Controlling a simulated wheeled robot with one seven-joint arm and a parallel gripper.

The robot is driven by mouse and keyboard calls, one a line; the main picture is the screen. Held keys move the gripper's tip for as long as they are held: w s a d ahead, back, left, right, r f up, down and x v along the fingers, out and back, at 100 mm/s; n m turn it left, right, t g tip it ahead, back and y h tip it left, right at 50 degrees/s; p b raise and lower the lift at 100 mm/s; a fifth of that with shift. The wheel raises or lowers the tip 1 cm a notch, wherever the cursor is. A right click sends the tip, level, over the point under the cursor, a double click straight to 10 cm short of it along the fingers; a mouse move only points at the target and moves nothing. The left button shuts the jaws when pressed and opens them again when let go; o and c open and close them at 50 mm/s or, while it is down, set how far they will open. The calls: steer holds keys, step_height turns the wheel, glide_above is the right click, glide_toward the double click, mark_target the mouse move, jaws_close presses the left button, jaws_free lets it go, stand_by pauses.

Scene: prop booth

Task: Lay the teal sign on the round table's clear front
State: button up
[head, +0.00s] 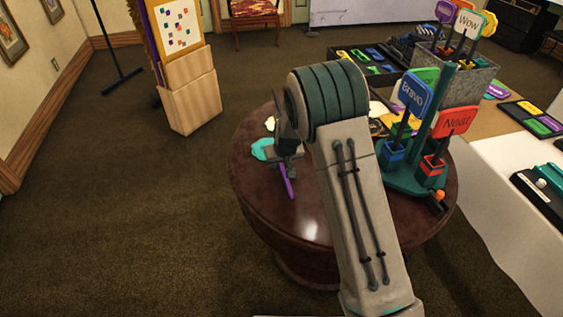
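The teal sign (262,149) shows at the left of the round table (258,203), right beside my gripper (288,156). Part of it is hidden behind the gripper. I cannot tell if it rests on the tabletop or is held above it. My gripper is low over the left part of the table, its fingers small and dark, so their grip is unclear. A thin purple piece (288,184) shows just below the gripper; I cannot tell if it belongs to the sign. The table's front left surface is bare, and my arm hides the middle.
A green stand (408,180) on the table's right holds the blue "Bravo" sign (413,92) and the red "Neat" sign (456,121). A metal bin (462,80) of signs stands behind. A white table (505,200) is at right. Open carpet lies left.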

steer(key=shift+r, duration=0.15)
steer(key=v, duration=1.1)
steer(key=s+d+r+m+g, duration=0.1)
steer(key=s+d+r, duration=0.4)
steer(key=s, duration=0.2)
steer(key=s+d+r+m, duration=0.1)
steer(key=s+d+r, duration=0.3)
steer(key=s+r, duration=0.15)
steer(key=s+d, duration=0.3)
steer(key=s, duration=0.6)
steer(key=s+d+r+m+g+h, duration=0.1)
steer(key=s+d, duration=0.2)
steer(key=s, duration=0.5)
steer(key=shift+s+d, duration=0.25)
steer(key=shift+s, duration=0.15)
steer(key=shift+r, duration=0.2)
steer(key=p+v, duration=0.1)
steer(key=p, duration=0.1)
steer(key=p+v, duration=0.2)
steer(key=shift+w+r, duration=0.3)
steer(key=shift+r, duration=0.05)
